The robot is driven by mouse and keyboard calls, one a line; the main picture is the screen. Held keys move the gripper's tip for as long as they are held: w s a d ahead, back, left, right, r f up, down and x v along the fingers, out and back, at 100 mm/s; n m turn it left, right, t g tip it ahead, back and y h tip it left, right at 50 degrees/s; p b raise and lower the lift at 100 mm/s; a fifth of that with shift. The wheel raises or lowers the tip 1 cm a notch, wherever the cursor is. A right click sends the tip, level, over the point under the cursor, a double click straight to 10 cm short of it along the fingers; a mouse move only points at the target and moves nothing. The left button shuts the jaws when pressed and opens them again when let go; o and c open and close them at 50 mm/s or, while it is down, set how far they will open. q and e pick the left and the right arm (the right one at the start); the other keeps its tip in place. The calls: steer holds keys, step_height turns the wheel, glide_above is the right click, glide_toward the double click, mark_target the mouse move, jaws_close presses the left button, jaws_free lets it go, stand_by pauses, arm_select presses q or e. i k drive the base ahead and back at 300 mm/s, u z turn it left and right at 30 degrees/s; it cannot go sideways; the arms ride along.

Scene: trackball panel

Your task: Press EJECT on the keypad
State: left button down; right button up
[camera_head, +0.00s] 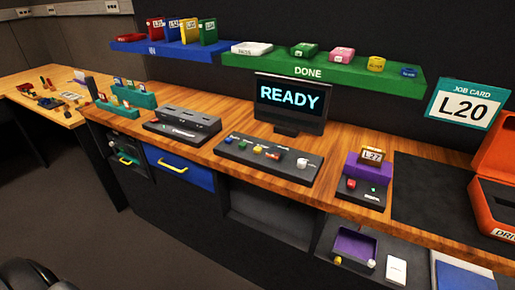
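A dark panel (268,158) with several coloured buttons or knobs and a white cup-like piece lies on the wooden bench in front of the screen. A smaller dark pad (362,192) with a red button and a small green light sits before a purple stand. A card reading L27 (371,155) stands in the purple stand (367,170). No EJECT label is readable, so I cannot tell which pad carries it. The screen (290,100) reads READY.
The job card (466,104) reads L20. An orange case (492,190) stands open at the right beside a dark mat (430,190). A grey slotted block (182,125) is left of the panel. Green DONE shelf (325,74) and blue IN shelf (175,48) hang above.

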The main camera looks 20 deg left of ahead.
mark_target(258, 150)
steer(key=k, duration=0.5)
steer(key=u, duration=1)
steer(key=i, duration=0.9)
steer(key=z, duration=1.75)
